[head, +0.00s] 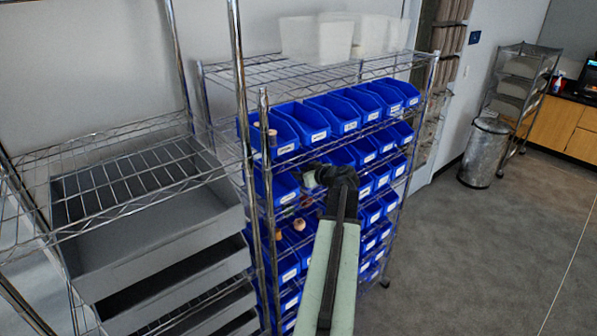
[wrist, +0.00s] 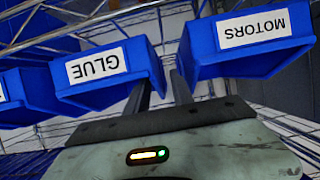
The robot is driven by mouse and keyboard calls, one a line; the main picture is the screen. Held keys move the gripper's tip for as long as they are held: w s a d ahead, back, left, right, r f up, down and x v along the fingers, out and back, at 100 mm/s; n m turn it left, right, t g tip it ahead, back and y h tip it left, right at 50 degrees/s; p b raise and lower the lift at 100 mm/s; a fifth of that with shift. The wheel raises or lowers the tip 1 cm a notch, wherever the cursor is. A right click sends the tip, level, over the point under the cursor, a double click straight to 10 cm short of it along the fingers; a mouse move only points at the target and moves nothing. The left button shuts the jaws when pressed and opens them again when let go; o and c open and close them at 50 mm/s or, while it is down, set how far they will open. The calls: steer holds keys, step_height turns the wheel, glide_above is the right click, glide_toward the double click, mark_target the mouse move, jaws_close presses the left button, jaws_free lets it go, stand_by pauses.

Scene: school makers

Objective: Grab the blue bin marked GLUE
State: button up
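In the wrist view the blue bin marked GLUE (wrist: 107,80) is left of centre, its white label upside down. My gripper (wrist: 165,80) has two dark fingers apart, reaching up at the bin's right side. The bin's right side wall appears to lie between the fingers; I cannot tell whether they touch it. In the head view my gripper (head: 312,178) is at the front of the rack, partly hidden by my own arm. I cannot read which bin there is GLUE.
A blue bin marked MOTORS (wrist: 250,40) is close on the right in the wrist view. The wire rack (head: 262,200) holds rows of blue bins. Grey trays (head: 150,235) stand on a wire shelf at left. A metal trash can (head: 483,152) stands far right. Floor (head: 470,260) at right is clear.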

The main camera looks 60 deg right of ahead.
steer(key=b+x, duration=0.1)
steer(key=x, duration=0.3)
steer(key=shift+f, duration=0.15)
jaws_close()
stand_by(1.1)
